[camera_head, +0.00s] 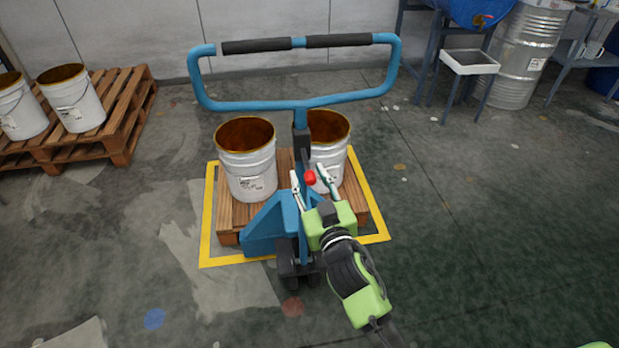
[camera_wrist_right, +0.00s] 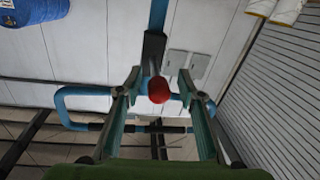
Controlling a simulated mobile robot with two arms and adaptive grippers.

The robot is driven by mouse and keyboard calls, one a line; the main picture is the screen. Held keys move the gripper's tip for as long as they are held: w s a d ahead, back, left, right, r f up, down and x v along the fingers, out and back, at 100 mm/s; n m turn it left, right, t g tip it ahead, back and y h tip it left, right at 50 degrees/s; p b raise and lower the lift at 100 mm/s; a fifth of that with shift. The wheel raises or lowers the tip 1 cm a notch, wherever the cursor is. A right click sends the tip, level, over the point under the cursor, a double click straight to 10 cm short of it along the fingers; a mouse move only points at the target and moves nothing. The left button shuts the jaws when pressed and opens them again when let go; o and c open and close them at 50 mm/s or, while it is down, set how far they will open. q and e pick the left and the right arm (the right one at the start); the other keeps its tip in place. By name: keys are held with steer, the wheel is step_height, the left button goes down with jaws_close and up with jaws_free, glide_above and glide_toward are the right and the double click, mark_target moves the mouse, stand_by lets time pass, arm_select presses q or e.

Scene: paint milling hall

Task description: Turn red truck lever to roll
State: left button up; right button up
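The red truck lever's round knob (camera_head: 310,177) sits on the dark upright post below the handle of the blue pallet truck (camera_head: 272,224). My green right gripper (camera_head: 308,172) reaches up to it from the lower right. In the wrist view the red knob (camera_wrist_right: 159,90) lies between the two open fingers (camera_wrist_right: 160,74), with a visible gap on each side. The fingers do not appear to touch it. The lever's arm behind the knob is mostly hidden.
Two white buckets (camera_head: 250,175) stand on a wooden pallet (camera_head: 228,215) inside a yellow floor outline (camera_head: 207,220). The truck's looped handle (camera_head: 295,104) rises above the gripper. Another pallet (camera_head: 125,120) with buckets is at left. Floor at right is clear.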

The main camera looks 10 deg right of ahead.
steer(key=shift+s+d+r, duration=0.1)
steer(key=shift+s, duration=0.05)
steer(key=s+d, duration=0.1)
steer(key=s, duration=1)
steer(key=shift+s, duration=0.3)
steer(key=shift+d, duration=0.1)
step_height(320, 180, down, 23)
steer(key=s+g, duration=0.3)
steer(key=g, duration=0.2)
steer(key=s+d+f+g, duration=0.15)
steer(key=s+f, duration=0.25)
steer(key=f, duration=0.5)
steer(key=s+f+g, duration=0.3)
steer(key=s+f, duration=0.1)
steer(key=f, duration=0.4)
steer(key=s+d+f+g, duration=0.2)
steer(key=s+f, duration=0.4)
steer(key=s, duration=0.4)
steer(key=s+d+f+g+h, duration=0.1)
steer(key=s+d+f+g, duration=0.2)
steer(key=s, duration=0.7)
steer(key=s+d+f+g+h, duration=0.1)
steer(key=s+d+f+g, duration=0.1)
steer(key=s+d+f, duration=0.3)
steer(key=s+f, duration=0.4)
steer(key=f, duration=0.1)
steer(key=shift+s+d+f, duration=0.2)
steer(key=shift+s+d, duration=0.2)
